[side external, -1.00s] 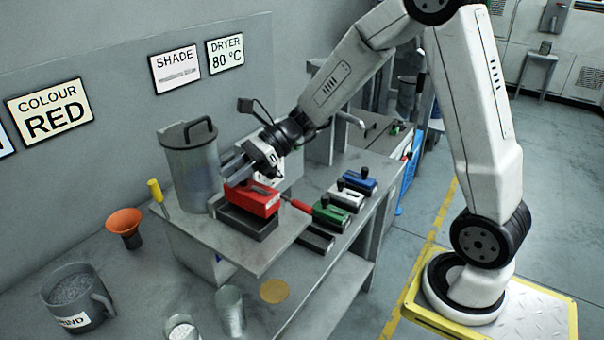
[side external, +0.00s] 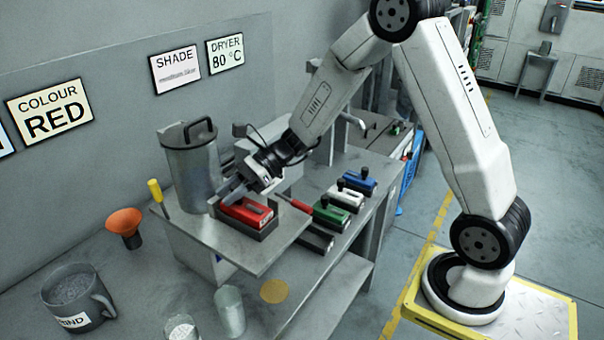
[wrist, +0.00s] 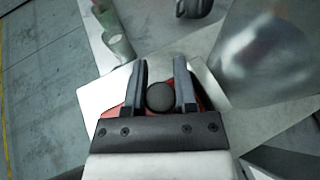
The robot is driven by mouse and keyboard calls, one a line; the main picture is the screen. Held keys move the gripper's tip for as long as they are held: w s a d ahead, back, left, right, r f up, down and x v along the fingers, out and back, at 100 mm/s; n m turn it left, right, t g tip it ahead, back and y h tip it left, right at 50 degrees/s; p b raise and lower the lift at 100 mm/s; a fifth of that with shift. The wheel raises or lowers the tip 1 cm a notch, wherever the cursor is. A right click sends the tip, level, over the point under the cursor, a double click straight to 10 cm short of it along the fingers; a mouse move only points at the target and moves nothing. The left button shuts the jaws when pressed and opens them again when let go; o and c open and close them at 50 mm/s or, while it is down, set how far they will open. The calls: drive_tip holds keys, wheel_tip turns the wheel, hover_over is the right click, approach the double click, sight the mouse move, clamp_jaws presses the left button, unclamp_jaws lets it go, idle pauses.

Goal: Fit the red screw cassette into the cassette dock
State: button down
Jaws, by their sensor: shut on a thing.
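The red screw cassette (side external: 246,211) sits low inside the dark cassette dock (side external: 257,234), with its red top and a white label showing above the dock's rim. My gripper (side external: 236,191) is at the cassette's back end, shut on it. In the wrist view, my two fingers (wrist: 160,90) stand either side of a round dark knob (wrist: 160,97) on the cassette, and red edges (wrist: 205,100) show beside them. The dock's inside and the cassette's underside are hidden.
A metal canister (side external: 191,165) stands close behind the dock. Green (side external: 333,214), white (side external: 346,198) and blue (side external: 357,181) cassettes stand in a row to the right. A yellow-handled tool (side external: 157,193) and an orange funnel (side external: 125,223) are at left.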

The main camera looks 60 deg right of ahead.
drive_tip(key=shift+f, duration=0.15)
drive_tip(key=shift+c, duration=2)
unclamp_jaws()
drive_tip(key=shift+s+d+r, duration=0.15)
drive_tip(key=shift+d+r, duration=0.25)
drive_tip(key=shift+d, duration=0.1)
drive_tip(key=v, duration=1.1)
drive_tip(key=shift+s+a+f, duration=0.1)
drive_tip(key=shift+a, duration=0.05)
